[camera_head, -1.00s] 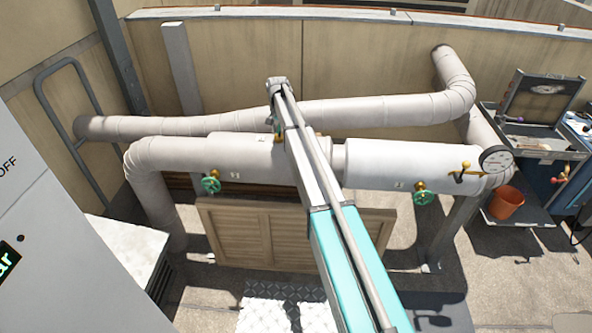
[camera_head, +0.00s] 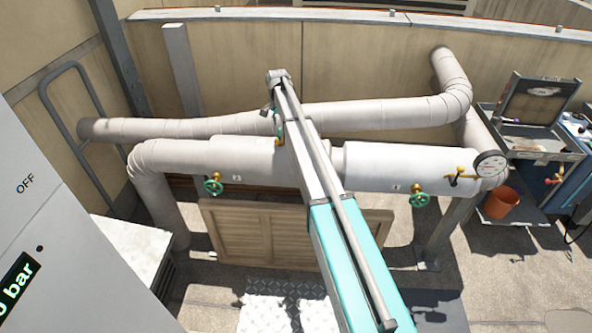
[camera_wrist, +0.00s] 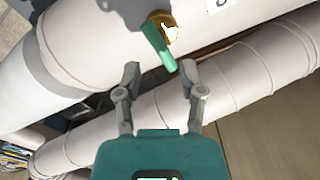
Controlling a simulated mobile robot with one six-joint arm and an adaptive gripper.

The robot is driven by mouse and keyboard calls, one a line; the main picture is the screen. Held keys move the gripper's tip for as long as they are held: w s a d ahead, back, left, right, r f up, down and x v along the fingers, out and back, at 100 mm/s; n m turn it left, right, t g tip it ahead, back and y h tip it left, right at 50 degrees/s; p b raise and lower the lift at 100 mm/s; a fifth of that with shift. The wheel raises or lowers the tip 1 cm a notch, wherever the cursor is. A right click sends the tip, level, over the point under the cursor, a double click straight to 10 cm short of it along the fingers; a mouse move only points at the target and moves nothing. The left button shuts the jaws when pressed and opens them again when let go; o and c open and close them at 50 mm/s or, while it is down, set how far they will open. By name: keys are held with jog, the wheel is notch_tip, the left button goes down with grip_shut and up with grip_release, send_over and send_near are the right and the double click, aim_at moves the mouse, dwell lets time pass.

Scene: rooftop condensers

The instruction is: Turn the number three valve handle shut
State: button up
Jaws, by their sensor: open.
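In the wrist view, my gripper (camera_wrist: 160,68) is open, with two grey fingers spread apart. A green valve handle (camera_wrist: 156,48) on a brass stem (camera_wrist: 167,28) lies just ahead of the fingers. Its near end shows between the fingertips, close to the right one; I cannot tell if they touch. In the head view, my arm hides most of a green and brass valve (camera_head: 280,138) on the pipe. Green handwheels show at left (camera_head: 213,184) and right (camera_head: 419,200); their number tags are too small to read surely.
A white pipe (camera_head: 400,165) crosses the scene, with a thinner pipe (camera_head: 380,113) behind it. A gauge (camera_head: 490,164) and brass valve sit at its right end. A wooden crate (camera_head: 250,232) stands below. A grey cabinet (camera_head: 50,230) is at left, an orange bucket (camera_head: 502,202) at right.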

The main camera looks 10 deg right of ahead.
aim_at(280, 131)
jog(key=shift+r+p, duration=4.1)
jog(key=shift+r, duration=0.35)
jog(key=s+f+n+b, duration=0.1)
jog(key=s+f+b, duration=0.2)
jog(key=s, duration=0.7)
jog(key=s+f+n+b, duration=0.1)
jog(key=s+f+b, duration=0.2)
jog(key=s, duration=0.7)
jog(key=s+f+b, duration=0.3)
jog(key=s, duration=0.7)
jog(key=shift+s+n, duration=0.2)
jog(key=shift+n, duration=0.2)
jog(key=s+n, duration=0.6)
jog(key=s, duration=0.9)
jog(key=shift+s+a, duration=0.1)
